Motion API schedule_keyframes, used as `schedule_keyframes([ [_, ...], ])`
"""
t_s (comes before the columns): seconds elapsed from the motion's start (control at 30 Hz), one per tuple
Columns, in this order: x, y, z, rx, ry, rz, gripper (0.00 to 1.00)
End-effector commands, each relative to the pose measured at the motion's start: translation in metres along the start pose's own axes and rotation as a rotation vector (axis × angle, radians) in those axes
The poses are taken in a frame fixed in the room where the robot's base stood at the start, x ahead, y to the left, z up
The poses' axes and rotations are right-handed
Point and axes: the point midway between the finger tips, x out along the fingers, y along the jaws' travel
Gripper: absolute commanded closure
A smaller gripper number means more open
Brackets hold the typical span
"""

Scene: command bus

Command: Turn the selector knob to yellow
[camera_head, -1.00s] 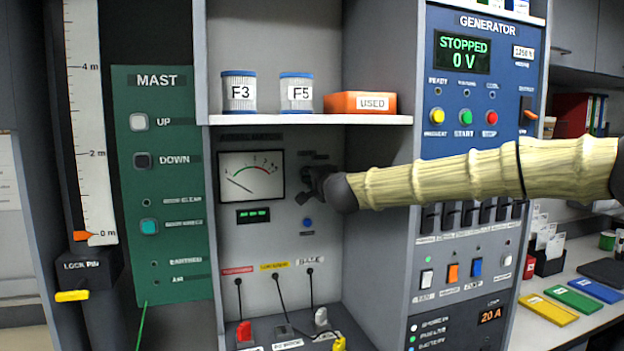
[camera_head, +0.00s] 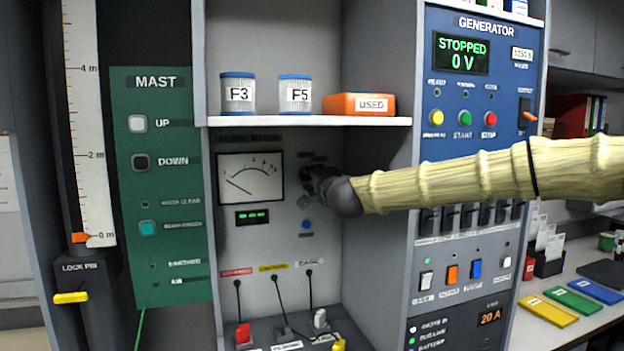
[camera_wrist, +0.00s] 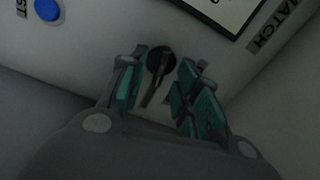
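The selector knob (camera_wrist: 160,62) is a small black round knob with a long pointer, on the pale antenna-match panel. In the wrist view its pointer extends down toward my palm. My gripper (camera_wrist: 163,80) is open, with teal-padded fingers on either side of the knob and visible gaps between pads and knob. In the head view my dark gripper (camera_head: 312,187) is at the panel, right of the meter, and hides the knob and most of its markings. Red, yellow (camera_head: 275,267) and pale labels mark three cable sockets below.
The needle meter (camera_head: 250,178) is left of my gripper, and a blue button (camera_head: 306,224) is just below it. A shelf (camera_head: 310,121) with two filter canisters and an orange box (camera_head: 359,104) overhangs above. The generator cabinet (camera_head: 480,100) stands close on the right.

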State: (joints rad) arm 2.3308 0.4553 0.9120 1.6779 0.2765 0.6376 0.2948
Motion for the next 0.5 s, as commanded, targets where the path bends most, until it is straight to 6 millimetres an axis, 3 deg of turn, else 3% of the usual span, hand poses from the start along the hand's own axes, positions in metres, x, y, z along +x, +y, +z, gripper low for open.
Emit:
schedule_keyframes([
  [0.3,-0.059,0.0,-0.001,0.0,0.0,0.0,0.68],
  [0.5,-0.087,0.0,-0.001,0.001,0.0,0.0,0.68],
])
